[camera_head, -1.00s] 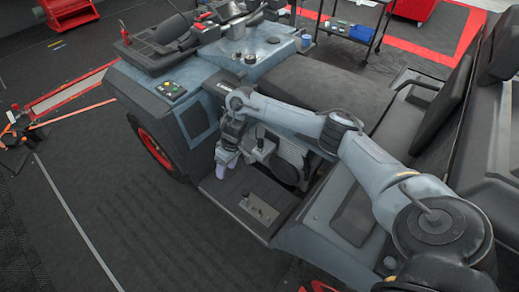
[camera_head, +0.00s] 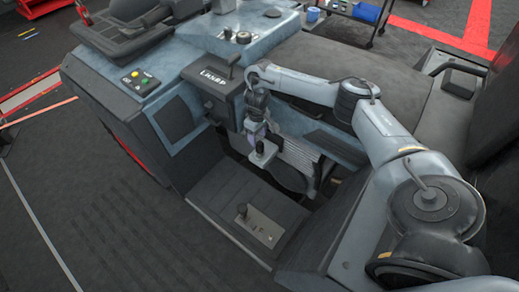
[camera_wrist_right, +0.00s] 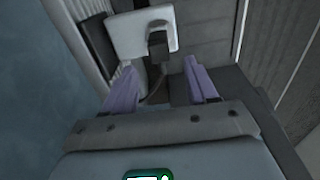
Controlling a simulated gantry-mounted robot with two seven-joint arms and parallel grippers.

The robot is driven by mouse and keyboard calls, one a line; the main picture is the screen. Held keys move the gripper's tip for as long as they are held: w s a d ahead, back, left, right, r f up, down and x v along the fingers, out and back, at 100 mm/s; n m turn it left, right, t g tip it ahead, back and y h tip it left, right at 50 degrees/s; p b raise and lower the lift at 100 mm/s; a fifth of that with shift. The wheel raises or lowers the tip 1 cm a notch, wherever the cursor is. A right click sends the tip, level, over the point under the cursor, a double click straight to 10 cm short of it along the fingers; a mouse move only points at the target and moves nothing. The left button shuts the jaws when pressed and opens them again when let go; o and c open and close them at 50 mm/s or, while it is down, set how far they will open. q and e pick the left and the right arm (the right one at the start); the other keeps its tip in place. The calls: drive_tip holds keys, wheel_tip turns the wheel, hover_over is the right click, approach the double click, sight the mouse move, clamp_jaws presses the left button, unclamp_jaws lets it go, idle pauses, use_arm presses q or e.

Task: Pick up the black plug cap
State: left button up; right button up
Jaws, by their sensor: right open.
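My right gripper (camera_head: 256,132), with purple fingers, points down in front of the vehicle's side, below the dark box with white lettering (camera_head: 213,88). In the right wrist view its two fingers (camera_wrist_right: 162,88) are apart with a gap between them. A black block-like piece (camera_wrist_right: 157,45) on a light grey plate (camera_wrist_right: 140,33) is just beyond the gap. I cannot tell whether this piece is the black plug cap. A small dark knob (camera_head: 262,147) on a grey pedal-like part is close to the fingertips in the head view. My left gripper is not in view.
The step plate (camera_head: 262,228) below carries a small dark lever (camera_head: 242,210). A button panel (camera_head: 138,82) and dark round caps (camera_head: 243,37) are on the vehicle's top. The floor at left is open.

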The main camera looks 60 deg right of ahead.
sight(258, 142)
drive_tip(key=shift+f+b, duration=0.5)
drive_tip(key=shift+f, duration=0.7)
drive_tip(key=shift+f+b, duration=0.9)
drive_tip(key=shift+f, duration=1.05)
drive_tip(key=c, duration=1)
drive_tip(key=shift+c, duration=0.2)
drive_tip(key=shift+r, duration=0.15)
